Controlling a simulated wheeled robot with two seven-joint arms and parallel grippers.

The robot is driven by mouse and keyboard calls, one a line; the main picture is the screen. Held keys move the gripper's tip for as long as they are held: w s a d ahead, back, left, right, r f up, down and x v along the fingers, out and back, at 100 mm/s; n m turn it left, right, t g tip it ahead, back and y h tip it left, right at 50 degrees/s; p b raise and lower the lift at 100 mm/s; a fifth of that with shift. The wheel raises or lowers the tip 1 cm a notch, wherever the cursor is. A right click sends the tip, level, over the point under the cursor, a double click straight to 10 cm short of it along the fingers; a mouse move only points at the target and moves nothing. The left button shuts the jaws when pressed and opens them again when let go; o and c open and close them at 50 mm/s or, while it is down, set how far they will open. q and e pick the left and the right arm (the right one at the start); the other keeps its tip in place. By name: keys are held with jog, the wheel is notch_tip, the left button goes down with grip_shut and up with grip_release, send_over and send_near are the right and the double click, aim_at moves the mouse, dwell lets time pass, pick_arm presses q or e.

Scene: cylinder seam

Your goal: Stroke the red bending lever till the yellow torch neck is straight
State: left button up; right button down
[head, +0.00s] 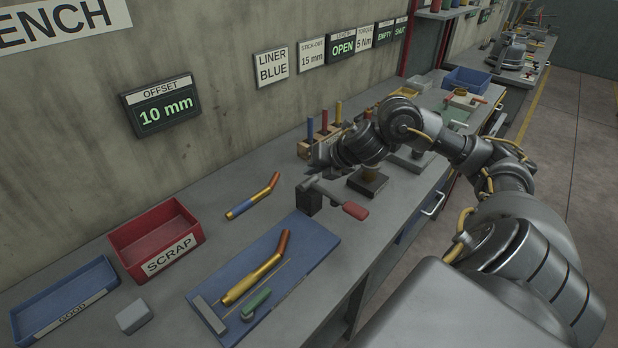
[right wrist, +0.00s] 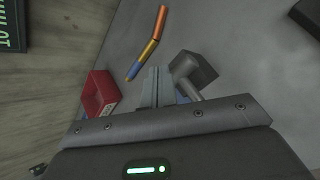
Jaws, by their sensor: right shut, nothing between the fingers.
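The bending lever has a red handle (head: 355,211) on a grey arm, set on a dark block (head: 308,201). The block also shows in the right wrist view (right wrist: 200,68). My right gripper (head: 310,181) is shut and empty, close above and behind the block; contact cannot be told. Its fingers show together in the right wrist view (right wrist: 155,82). A mostly yellow torch neck (head: 250,283) with a copper end lies on the blue mat, visibly bent. A blue, yellow and orange neck (head: 252,202) lies bent on the bench behind it. My left gripper is out of view.
The blue mat (head: 312,262) also holds a green-handled tool (head: 257,303). A red scrap bin (head: 165,232), blue tray (head: 70,300) and grey block (head: 134,316) stand at left. A wooden rack (head: 306,149) stands behind. The wall display (head: 160,105) reads offset 10 mm.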

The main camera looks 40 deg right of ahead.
jog(key=shift+f+b, duration=0.45)
jog(key=shift+f, duration=0.25)
dwell(0.6)
